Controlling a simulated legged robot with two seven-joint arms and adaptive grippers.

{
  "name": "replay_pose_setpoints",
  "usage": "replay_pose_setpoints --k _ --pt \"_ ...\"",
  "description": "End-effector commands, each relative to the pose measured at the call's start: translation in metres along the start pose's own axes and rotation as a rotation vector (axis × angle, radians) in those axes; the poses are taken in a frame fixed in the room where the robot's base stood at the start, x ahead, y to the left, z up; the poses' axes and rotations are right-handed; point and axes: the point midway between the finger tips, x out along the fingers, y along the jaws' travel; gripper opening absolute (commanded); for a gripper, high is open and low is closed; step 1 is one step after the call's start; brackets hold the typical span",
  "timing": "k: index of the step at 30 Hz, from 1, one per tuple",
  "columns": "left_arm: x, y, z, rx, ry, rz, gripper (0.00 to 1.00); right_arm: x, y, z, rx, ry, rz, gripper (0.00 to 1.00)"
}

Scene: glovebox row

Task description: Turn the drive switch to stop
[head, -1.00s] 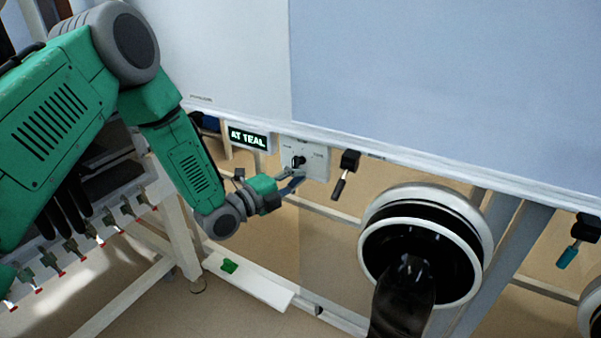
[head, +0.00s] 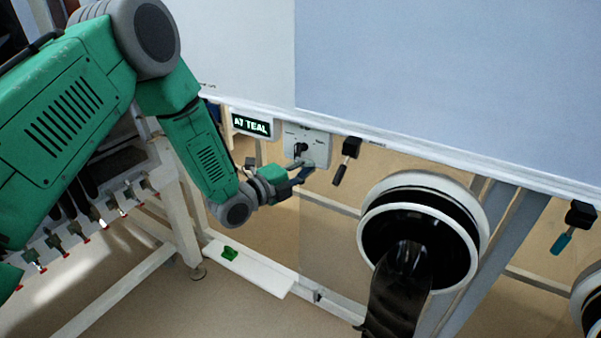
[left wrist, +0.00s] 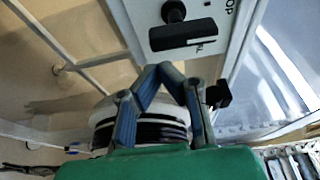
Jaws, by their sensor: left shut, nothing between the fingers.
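The drive switch is a black knob (head: 301,147) on a pale plate (head: 321,147) under the cabinet edge. In the left wrist view the black handle (left wrist: 183,35) lies almost level on its plate (left wrist: 216,12), with partly cut-off lettering ending in "OP" and "L". A sign (head: 251,125) beside the plate reads "AT TEAL". My left gripper (head: 304,170) is just below the knob. In the left wrist view its blue fingers (left wrist: 160,68) meet at the tips, empty, below the handle and seemingly apart from it. My right gripper is out of view.
A black-handled clamp (head: 346,161) hangs right of the plate, and a teal-tipped one (head: 574,228) farther right. A large round port with a black glove (head: 402,275) juts out below. A green piece (head: 229,253) lies on the low white ledge (head: 262,274).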

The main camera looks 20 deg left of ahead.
Motion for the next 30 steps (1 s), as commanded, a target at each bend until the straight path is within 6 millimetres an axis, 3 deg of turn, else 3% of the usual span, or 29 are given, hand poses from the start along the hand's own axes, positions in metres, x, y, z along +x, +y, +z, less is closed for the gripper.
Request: replay_pose_setpoints --k 15,24,30 --pt "-0.090 0.000 0.001 -0.009 0.008 -0.001 0.00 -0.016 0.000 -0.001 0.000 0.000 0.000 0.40" --pt "-0.096 -0.004 -0.009 0.004 0.011 0.002 0.00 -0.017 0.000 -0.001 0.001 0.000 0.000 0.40" --pt "-0.098 -0.001 -0.005 -0.003 0.011 0.000 0.00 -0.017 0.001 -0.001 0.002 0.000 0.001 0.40"
